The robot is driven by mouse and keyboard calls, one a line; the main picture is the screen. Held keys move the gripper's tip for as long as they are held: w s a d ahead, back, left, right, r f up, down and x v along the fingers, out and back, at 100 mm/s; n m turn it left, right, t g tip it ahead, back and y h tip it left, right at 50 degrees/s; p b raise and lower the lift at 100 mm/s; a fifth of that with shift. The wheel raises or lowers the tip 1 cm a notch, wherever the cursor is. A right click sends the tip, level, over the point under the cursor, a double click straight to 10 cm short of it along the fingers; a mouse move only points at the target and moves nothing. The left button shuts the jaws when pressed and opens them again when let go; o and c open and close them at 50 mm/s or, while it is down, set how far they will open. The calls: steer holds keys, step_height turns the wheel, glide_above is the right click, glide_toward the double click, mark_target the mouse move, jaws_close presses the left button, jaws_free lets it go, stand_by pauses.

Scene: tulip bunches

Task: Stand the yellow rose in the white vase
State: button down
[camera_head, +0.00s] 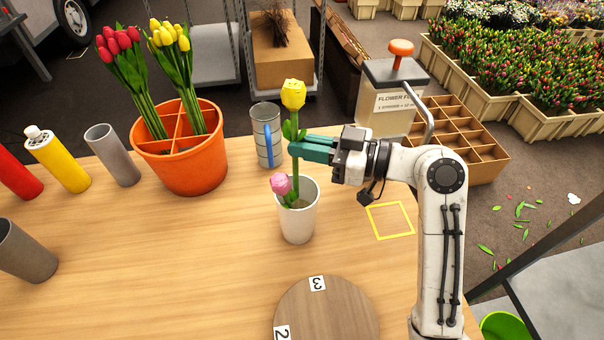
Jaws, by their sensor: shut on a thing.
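The yellow rose (293,95) stands upright above the white vase (298,221), with its green stem running down to the vase mouth. My gripper (297,150) comes from the right and is shut on the stem below the bloom. The lower stem passes into or behind the vase opening; its end is hidden. A pink flower (281,184) leans at the left of the vase rim, its bloom just over the edge.
An orange divided bucket (183,170) with red and yellow tulips is to the left. A yellow square outline (391,204) lies right, and a round wooden board (335,315) in front.

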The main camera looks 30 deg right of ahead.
step_height(320, 180, down, 5)
steer(key=shift+f, duration=0.1)
stand_by(0.3)
steer(key=shift+f, duration=0.4)
steer(key=shift+f+b, duration=0.15)
steer(key=shift+b, duration=0.35)
steer(key=c, duration=1.2)
jaws_free()
steer(key=shift+r, duration=0.2)
